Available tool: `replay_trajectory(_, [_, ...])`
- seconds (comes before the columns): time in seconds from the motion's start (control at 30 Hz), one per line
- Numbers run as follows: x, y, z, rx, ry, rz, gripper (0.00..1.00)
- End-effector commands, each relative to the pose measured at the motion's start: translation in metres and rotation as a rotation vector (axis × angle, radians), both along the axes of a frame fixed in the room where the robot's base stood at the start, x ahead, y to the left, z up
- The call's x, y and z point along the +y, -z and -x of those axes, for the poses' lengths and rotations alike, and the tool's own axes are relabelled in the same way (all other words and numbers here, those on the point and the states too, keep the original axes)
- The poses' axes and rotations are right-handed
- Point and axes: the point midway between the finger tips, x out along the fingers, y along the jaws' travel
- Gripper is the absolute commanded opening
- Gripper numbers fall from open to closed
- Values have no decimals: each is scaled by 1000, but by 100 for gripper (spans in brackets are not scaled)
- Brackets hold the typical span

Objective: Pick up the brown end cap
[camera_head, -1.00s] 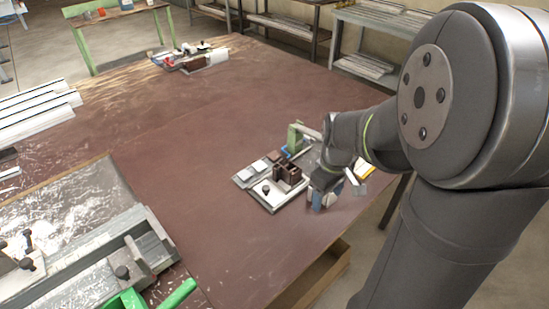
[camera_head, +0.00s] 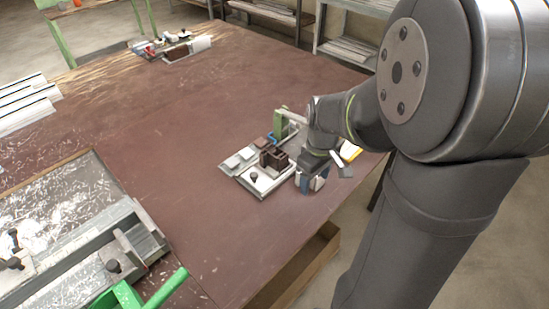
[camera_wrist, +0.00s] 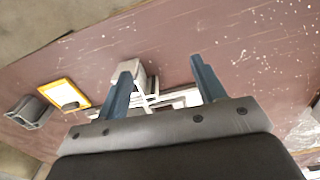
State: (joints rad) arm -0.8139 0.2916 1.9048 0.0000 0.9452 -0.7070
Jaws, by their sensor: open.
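Dark brown block-shaped parts (camera_head: 274,158) sit on a pale tray (camera_head: 244,184) on the bench in the head view. They are small there, and I cannot tell which one is the brown end cap. My gripper (camera_head: 313,180), with blue fingers, is low over the bench just right of the tray, apart from the brown parts. In the wrist view my gripper (camera_wrist: 160,70) is open, its two blue fingers spread. Pale and white parts (camera_wrist: 177,98) show beyond and between the fingers. No brown end cap can be made out in the wrist view.
A green upright piece (camera_head: 278,124) stands behind the tray. A yellow-edged item (camera_head: 350,151) lies to the right; it also shows in the wrist view (camera_wrist: 66,94). A metal clamp fixture (camera_head: 100,262) is at front left. The bench middle (camera_head: 170,140) is clear.

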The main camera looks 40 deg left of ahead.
Motion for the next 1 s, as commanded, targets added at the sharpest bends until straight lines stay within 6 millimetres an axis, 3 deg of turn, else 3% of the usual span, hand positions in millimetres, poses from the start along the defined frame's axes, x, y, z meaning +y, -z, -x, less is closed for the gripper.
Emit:
replay_trajectory(0.27, [2,-1,-1,0,-1,0,61])
replay_trajectory(0.37, [17,-5,-9,-1,-6,-1,61])
replay_trajectory(0.47, [48,-16,-24,-1,-13,-2,61])
replay_trajectory(0.7, [152,-50,-59,-1,-39,-1,61])
replay_trajectory(0.9, [228,-72,-70,0,-56,1,61])
replay_trajectory(1.0, [254,-81,-71,0,-63,0,61])
